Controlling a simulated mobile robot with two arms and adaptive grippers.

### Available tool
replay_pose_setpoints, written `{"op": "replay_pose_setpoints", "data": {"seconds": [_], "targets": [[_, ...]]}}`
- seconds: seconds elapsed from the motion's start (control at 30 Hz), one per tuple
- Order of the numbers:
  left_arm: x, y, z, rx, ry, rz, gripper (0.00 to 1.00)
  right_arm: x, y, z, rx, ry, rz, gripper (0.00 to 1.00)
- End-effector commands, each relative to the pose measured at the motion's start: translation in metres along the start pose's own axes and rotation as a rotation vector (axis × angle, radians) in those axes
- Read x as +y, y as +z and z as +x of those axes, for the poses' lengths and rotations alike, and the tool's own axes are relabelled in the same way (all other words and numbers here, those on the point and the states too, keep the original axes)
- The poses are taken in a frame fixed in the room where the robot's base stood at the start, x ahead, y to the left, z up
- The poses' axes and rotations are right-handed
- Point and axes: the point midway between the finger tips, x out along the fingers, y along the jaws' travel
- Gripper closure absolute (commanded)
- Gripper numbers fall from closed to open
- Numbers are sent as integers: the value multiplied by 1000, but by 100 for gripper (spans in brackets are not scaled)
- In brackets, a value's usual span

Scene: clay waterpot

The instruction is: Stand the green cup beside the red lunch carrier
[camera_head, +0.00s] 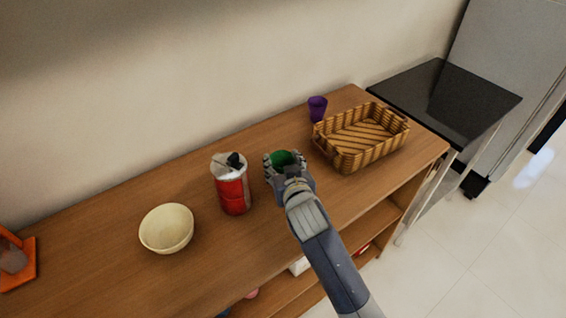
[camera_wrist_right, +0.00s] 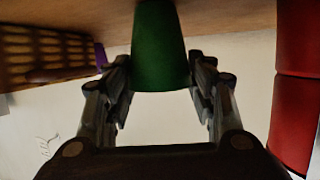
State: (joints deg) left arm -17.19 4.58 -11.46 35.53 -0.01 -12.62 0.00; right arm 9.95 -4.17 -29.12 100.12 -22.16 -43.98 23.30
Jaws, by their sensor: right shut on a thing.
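The green cup (camera_head: 286,158) is upright between the fingers of my right gripper (camera_head: 284,167), in the middle of the wooden shelf top. The wrist view is upside down and shows the cup (camera_wrist_right: 160,48) with my right gripper (camera_wrist_right: 161,82) shut on its sides. Its base is out of that frame, so I cannot tell if it touches the wood. The red lunch carrier (camera_head: 234,194) stands just left of the cup with a gap between them. It also shows at the right edge of the wrist view (camera_wrist_right: 297,95). My left gripper is not in view.
A wicker basket (camera_head: 346,160) and a purple cup (camera_head: 317,108) stand at the right on the shelf top (camera_head: 110,225). A cream bowl (camera_head: 166,229) is left of the carrier. An orange object (camera_head: 20,262) is at the far left. The wood behind the green cup is clear.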

Motion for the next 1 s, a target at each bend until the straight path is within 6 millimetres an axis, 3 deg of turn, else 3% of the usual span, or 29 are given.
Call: {"op": "replay_pose_setpoints", "data": {"seconds": [0.27,0.3,0.37,0.77,1.0], "targets": [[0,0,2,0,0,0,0,0,3,1,-1,0,0,71],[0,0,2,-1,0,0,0,0,3,1,0,0,0,42],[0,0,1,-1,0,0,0,0,2,1,0,0,-1,29],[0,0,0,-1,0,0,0,0,-1,0,1,0,-1,29],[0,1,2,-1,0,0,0,0,0,-26,1,-1,1,29]]}}
